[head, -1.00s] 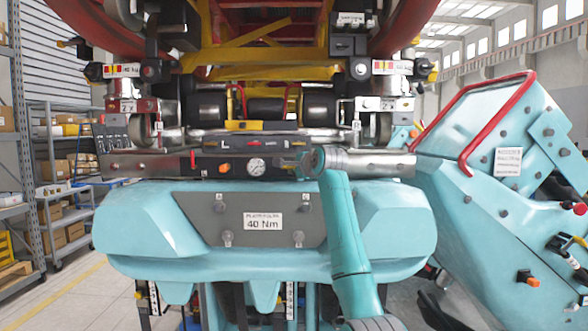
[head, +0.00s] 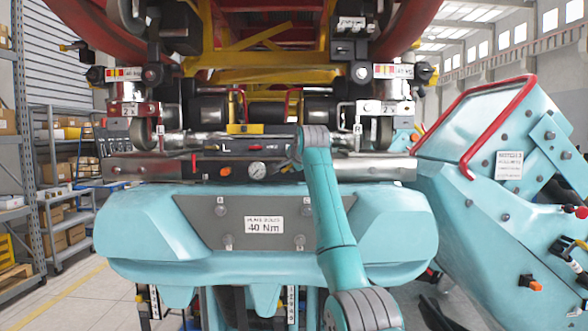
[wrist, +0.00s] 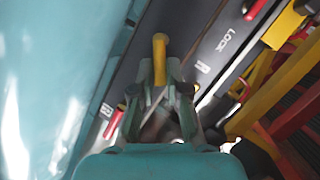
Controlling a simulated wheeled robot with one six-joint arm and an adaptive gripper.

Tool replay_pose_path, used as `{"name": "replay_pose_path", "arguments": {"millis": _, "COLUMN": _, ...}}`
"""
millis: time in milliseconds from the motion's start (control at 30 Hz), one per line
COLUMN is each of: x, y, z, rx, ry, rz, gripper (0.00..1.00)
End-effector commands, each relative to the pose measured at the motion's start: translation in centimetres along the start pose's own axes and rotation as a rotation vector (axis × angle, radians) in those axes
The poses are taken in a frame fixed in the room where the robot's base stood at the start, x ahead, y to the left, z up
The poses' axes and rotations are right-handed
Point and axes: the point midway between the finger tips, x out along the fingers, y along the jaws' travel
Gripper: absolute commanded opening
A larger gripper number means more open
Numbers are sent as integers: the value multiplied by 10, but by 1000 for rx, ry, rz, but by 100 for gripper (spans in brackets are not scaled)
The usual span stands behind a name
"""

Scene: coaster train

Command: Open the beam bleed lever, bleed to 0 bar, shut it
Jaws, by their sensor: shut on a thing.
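In the wrist view a lever with a yellow grip (wrist: 160,46) stands out between the two fingertips of my gripper (wrist: 160,78). The fingers are closed around its lower part. Its label is too blurred to read, and its mount is hidden by the fingers. In the head view my gripper is mostly hidden behind my arm at the right part of the steel beam (head: 140,169). A round pressure gauge (head: 257,170) sits on the beam's dark panel, left of my arm; its reading is too small to tell.
A red lever (head: 254,146) lies just above the gauge; in the wrist view a red handle (wrist: 255,9) shows near the word LOCK. Another red handle (wrist: 115,120) stands close to my left finger. A teal housing (head: 150,220) fills the space below the beam.

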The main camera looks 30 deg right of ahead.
Motion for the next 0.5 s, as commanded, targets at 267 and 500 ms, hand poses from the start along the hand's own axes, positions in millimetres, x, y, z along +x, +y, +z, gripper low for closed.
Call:
{"name": "replay_pose_path", "arguments": {"millis": 267, "x": -1, "y": -11, "z": 4, "rx": -240, "ry": 51, "rz": 98, "gripper": 0}}
{"name": "replay_pose_path", "arguments": {"millis": 500, "x": -1, "y": -18, "z": 8, "rx": -446, "ry": 96, "rz": 184, "gripper": 0}}
